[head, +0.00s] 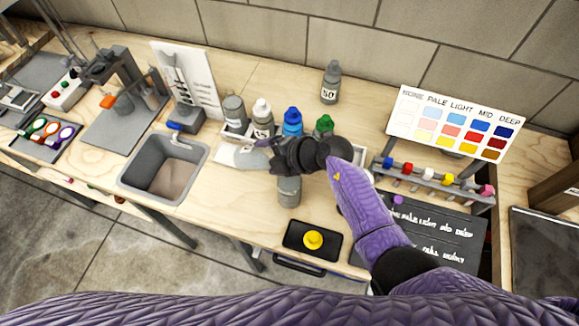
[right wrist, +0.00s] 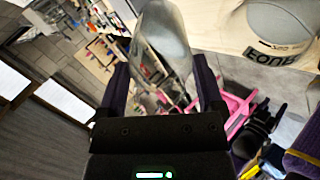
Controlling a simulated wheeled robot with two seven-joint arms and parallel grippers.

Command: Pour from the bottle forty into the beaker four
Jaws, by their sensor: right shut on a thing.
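My right gripper (head: 272,155) is shut on a smooth grey bottle (head: 243,157), held well tilted, close to lying flat, and pointing left in the head view. The held bottle (right wrist: 166,45) also shows between the fingers in the right wrist view; its label is hidden, so I cannot read whether it is forty. A grey beaker (right wrist: 285,22) labelled FOUR shows at the top right of the right wrist view. In the head view a grey vessel (head: 289,192), probably this beaker, stands on the bench just below my gripper, its top hidden. No flow of liquid is visible. My left gripper is out of view.
Behind my gripper stand a grey jar (head: 233,108) and bottles with white (head: 262,112), blue (head: 292,120) and green (head: 324,124) caps. A bottle marked 50 (head: 331,84) stands farther back. A sink (head: 165,168) is left.

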